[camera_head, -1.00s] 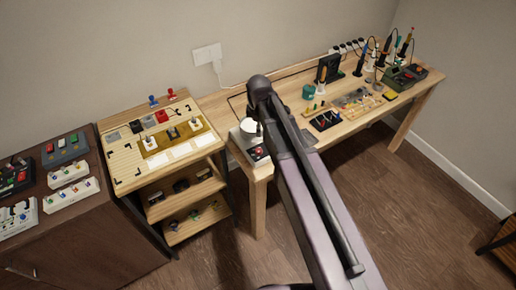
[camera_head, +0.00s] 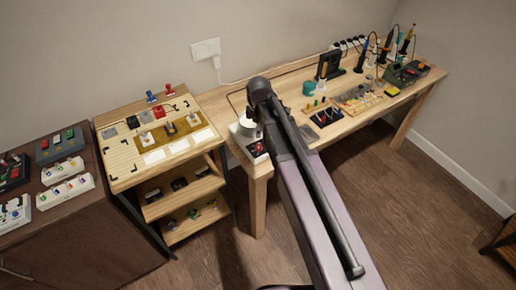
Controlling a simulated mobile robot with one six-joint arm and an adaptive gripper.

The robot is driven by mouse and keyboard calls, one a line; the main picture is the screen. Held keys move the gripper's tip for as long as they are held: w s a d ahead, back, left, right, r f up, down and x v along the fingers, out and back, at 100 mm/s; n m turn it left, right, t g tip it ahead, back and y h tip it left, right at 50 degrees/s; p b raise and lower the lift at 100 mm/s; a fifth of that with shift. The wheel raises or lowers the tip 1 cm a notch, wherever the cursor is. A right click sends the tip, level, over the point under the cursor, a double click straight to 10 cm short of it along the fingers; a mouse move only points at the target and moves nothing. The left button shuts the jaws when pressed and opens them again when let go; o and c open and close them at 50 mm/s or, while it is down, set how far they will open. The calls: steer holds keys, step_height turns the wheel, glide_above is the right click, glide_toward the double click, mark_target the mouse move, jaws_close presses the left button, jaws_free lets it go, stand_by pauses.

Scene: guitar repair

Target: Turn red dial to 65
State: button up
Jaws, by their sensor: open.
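A pale box-shaped device (camera_head: 238,134) stands at the left front corner of the long workbench. The dial's scale and setting are too small to read. My arm rises from the bottom, and its upper end is just right of the device. A white rounded part shows at the device's top; I cannot tell whether it belongs to the device or my arm. My gripper's fingers cannot be made out, and the arm hides part of the bench.
The workbench (camera_head: 345,122) holds a black tray (camera_head: 325,117), a teal cup (camera_head: 309,88) and several tools at the back right. A wooden shelf unit (camera_head: 125,168) stands left of it. A dark cabinet (camera_head: 85,230) with switch boxes is farther left.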

mark_target(258, 147)
steer(key=shift+w+f+b, duration=0.15)
steer(key=shift+f+b, duration=2.3)
steer(key=shift+f, duration=0.15)
steer(key=shift+w+f+b, duration=0.15)
steer(key=shift+f+b, duration=2.3)
steer(key=shift+f, duration=0.15)
jaws_close()
